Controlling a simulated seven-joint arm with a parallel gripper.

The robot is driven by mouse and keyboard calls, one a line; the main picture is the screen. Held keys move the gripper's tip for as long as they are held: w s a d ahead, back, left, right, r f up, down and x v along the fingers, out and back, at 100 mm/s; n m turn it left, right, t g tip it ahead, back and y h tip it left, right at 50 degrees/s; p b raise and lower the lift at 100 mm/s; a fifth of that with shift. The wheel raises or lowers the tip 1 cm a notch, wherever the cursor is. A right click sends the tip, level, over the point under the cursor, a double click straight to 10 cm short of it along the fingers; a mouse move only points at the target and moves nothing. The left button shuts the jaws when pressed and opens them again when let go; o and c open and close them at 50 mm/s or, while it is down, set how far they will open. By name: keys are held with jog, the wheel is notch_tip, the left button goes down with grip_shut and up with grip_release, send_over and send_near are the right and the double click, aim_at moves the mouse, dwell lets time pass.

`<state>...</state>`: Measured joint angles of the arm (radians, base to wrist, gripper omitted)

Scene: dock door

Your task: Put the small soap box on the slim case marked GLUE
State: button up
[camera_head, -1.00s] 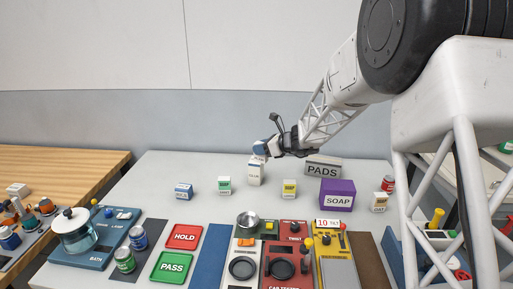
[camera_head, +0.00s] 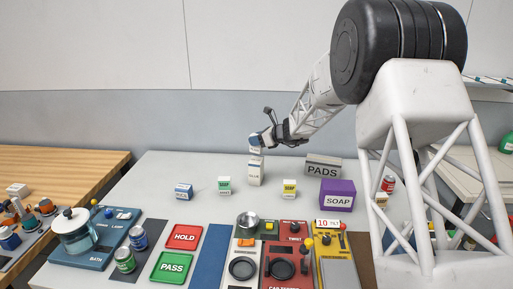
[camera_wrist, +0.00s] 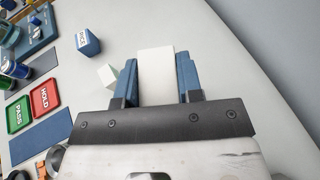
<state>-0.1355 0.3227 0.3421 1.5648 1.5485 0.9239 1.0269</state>
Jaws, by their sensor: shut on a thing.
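A small yellow and white soap box (camera_head: 289,187) stands on the grey table in the head view. The slim white case marked GLUE (camera_head: 255,174) stands upright to its left, further back. My gripper (camera_head: 257,140) is above the case, shut on a white box (camera_head: 255,151) whose label is too small to read. The held box is directly over the case's top; I cannot tell whether they touch. In the wrist view, the white box (camera_wrist: 156,75) sits between the blue fingers of my gripper (camera_wrist: 158,80).
A large purple SOAP box (camera_head: 337,195) and a grey PADS box (camera_head: 322,168) stand to the right. A blue and white box (camera_head: 184,191) and a green and white box (camera_head: 224,186) stand left. Trays and devices line the front. Bare table lies between the boxes.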

aim_at(257, 147)
jog(key=shift+f, duration=1.75)
jog(key=shift+f, duration=0.15)
jog(key=o, duration=0.9)
jog(key=shift+o, duration=0.2)
jog(key=shift+d+r, duration=0.25)
jog(key=v, duration=1.1)
jog(key=shift+s+d, duration=0.2)
